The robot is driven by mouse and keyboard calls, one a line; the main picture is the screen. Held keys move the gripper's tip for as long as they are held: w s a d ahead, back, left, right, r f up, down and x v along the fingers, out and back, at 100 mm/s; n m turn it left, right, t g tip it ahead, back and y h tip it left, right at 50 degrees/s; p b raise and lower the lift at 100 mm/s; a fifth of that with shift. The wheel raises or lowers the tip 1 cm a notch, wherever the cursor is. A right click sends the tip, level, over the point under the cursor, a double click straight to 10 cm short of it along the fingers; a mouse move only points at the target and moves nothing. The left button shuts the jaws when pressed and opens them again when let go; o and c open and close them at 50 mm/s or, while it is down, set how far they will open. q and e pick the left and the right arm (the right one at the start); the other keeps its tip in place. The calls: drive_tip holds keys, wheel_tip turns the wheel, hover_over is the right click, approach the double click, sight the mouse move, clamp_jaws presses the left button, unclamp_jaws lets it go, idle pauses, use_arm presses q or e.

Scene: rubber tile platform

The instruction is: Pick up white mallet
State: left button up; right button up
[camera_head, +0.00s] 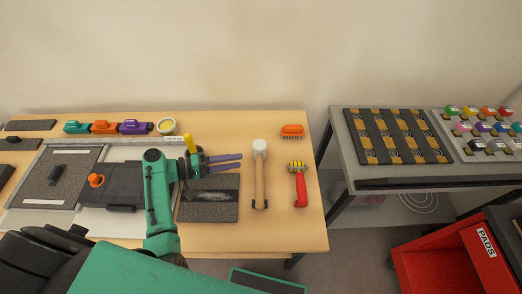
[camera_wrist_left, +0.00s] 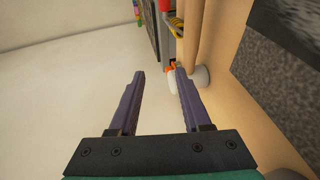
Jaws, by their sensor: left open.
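The white mallet (camera_head: 260,149) lies on the wooden table with its pale head toward the wall and its wooden handle toward the front edge. Its head also shows in the left wrist view (camera_wrist_left: 202,76), right of the fingers. My left gripper (camera_head: 240,163) is open and empty, with its purple fingers pointing right toward the mallet. The fingertips are a little left of the mallet, apart from it. In the left wrist view, the gripper (camera_wrist_left: 154,75) has a clear gap between its fingers. My right gripper is not in view.
A red-handled tool (camera_head: 300,187) lies right of the mallet. An orange brush (camera_head: 292,131) lies behind it. A dark speckled slab (camera_head: 208,209) is below my left gripper. A grey table (camera_head: 344,150) stands at right across a gap.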

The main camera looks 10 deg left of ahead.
sight(235, 178)
use_arm(q)
drive_tip(key=f+b, duration=0.1)
drive_tip(key=f, duration=0.1)
drive_tip(key=f+b, duration=0.4)
drive_tip(key=shift+s+d+f, duration=0.15)
drive_tip(key=shift+s+f, duration=0.15)
drive_tip(key=shift+f, duration=0.05)
drive_tip(key=shift+w+d+r, duration=0.3)
drive_tip(key=shift+w+d, duration=0.35)
drive_tip(key=shift+d, duration=0.05)
drive_tip(key=b+x, duration=0.1)
drive_tip(key=x, duration=0.4)
drive_tip(key=shift+w+d+b, duration=0.1)
drive_tip(key=shift+d+b, duration=0.2)
drive_tip(key=shift+b, duration=0.05)
drive_tip(key=shift+w+d, duration=0.1)
drive_tip(key=c, duration=0.7)
clamp_jaws()
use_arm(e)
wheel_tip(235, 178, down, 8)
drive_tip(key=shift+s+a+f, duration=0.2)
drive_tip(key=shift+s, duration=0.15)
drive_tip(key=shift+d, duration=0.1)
